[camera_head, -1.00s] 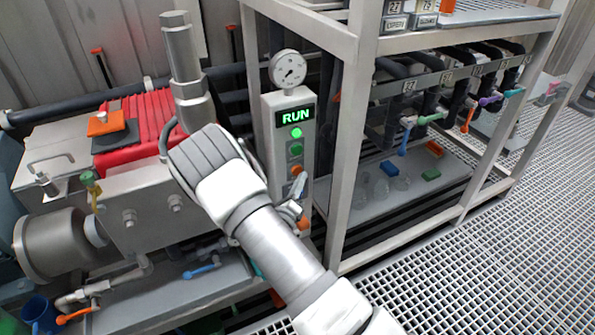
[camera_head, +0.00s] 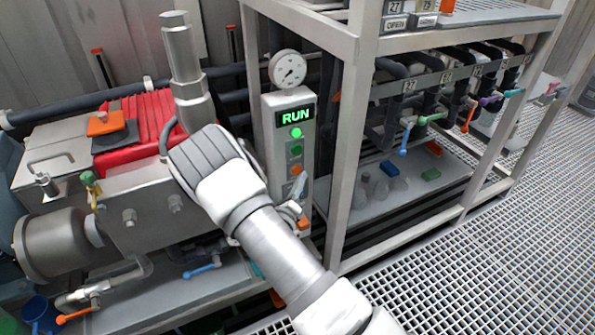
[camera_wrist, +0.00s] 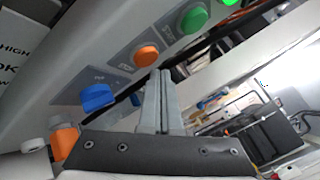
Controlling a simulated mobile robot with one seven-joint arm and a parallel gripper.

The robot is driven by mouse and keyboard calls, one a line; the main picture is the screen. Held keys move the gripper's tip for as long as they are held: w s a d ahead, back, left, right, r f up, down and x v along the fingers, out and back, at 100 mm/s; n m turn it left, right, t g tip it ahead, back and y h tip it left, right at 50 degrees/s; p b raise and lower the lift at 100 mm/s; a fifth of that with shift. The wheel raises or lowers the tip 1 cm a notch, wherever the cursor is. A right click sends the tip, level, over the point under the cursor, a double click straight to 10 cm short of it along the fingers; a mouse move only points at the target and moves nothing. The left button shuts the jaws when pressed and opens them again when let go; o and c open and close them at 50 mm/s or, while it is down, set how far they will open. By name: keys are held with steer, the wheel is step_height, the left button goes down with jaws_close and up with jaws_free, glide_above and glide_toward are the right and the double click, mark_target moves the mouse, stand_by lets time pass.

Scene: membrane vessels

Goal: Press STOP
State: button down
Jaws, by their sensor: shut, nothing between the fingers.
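The grey control box (camera_head: 306,142) stands left of the rack's front post. Its display (camera_head: 295,116) reads RUN and the green lamp (camera_head: 296,133) below it is lit. A green button (camera_head: 295,150) sits under the lamp, and the orange button (camera_head: 296,170) beside the STOP label is below that. In the wrist view the orange button (camera_wrist: 146,55) stands out from the panel, with the green button (camera_wrist: 195,18) beyond it. My gripper (camera_wrist: 160,73) is shut and empty, its tips close beside the orange button. I cannot tell whether they touch it.
A blue knob (camera_wrist: 97,97) sits on the panel left of my fingers. A pressure gauge (camera_head: 288,69) is above the box. The rack post (camera_head: 345,140) stands close on the right. The red-finned pump (camera_head: 140,125) is to the left.

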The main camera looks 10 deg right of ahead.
steer(key=shift+w, duration=0.15)
steer(key=shift+w+a, duration=0.1)
steer(key=shift+w, duration=0.15)
steer(key=shift+w+a, duration=0.1)
steer(key=shift+w, duration=0.35)
stand_by(0.7)
stand_by(0.4)
steer(key=shift+s+d+p, duration=0.2)
steer(key=shift+s+p, duration=0.15)
steer(key=shift+s, duration=0.5)
steer(key=shift+s+d+p, duration=0.2)
steer(key=shift+s+p, duration=0.05)
steer(key=shift+s, duration=0.55)
steer(key=shift+s+d+p, duration=0.25)
steer(key=shift+s+p, duration=0.05)
steer(key=shift+s, duration=0.55)
steer(key=shift+s+d+p, duration=0.2)
steer(key=shift+s+p, duration=0.05)
steer(key=shift+s, duration=0.55)
